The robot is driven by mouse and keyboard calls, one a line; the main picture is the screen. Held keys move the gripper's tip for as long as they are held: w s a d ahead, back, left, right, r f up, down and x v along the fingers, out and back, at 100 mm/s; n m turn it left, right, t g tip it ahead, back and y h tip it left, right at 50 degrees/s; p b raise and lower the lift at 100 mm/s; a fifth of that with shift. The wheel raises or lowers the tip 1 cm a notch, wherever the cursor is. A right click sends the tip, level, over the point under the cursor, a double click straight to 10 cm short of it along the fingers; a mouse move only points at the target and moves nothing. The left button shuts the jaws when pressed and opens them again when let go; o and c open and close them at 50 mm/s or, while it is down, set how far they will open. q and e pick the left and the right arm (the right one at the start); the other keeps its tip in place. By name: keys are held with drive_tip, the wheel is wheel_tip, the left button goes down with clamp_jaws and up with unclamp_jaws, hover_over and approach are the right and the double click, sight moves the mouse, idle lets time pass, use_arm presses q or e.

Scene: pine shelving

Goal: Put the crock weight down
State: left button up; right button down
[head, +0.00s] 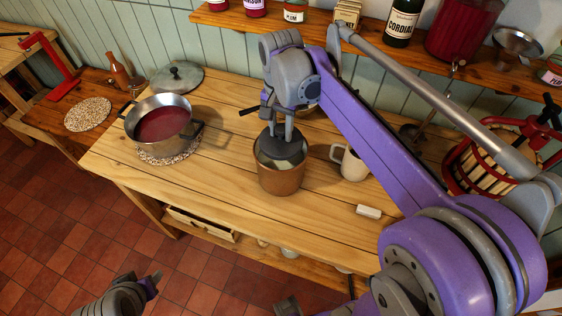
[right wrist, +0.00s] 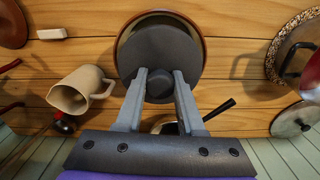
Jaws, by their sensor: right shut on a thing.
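The crock weight (head: 279,147) is a dark grey disc with a knob. My right gripper (head: 281,128) is shut on its knob and holds it at the mouth of the brown crock (head: 282,183), within the rim's outline. The right wrist view shows the weight (right wrist: 160,50) between the fingertips (right wrist: 162,80), with the crock's rim (right wrist: 203,45) around it. Pale and greenish contents show below the weight. I cannot tell whether the weight touches them. My left gripper (head: 150,284) is low at the bottom left, away from the table; its opening is unclear.
A cream mug (head: 353,165) stands close right of the crock, and a white block (head: 369,211) lies nearer the front. A pot of red liquid (head: 163,122) sits on a speckled mat at left. A lid (head: 177,77) lies behind it. Bare table (head: 225,150) separates pot and crock.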

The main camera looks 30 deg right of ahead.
wheel_tip(320, 180, down, 13)
drive_tip(key=shift+f+b, duration=0.15)
drive_tip(key=shift+b, duration=0.3)
drive_tip(key=shift+f, duration=0.2)
drive_tip(key=c, duration=0.5)
unclamp_jaws()
drive_tip(key=shift+r, duration=0.15)
drive_tip(key=shift+r, duration=0.3)
wheel_tip(320, 180, up, 12)
drive_tip(key=shift+f+p, duration=0.2)
drive_tip(key=shift+p, duration=0.25)
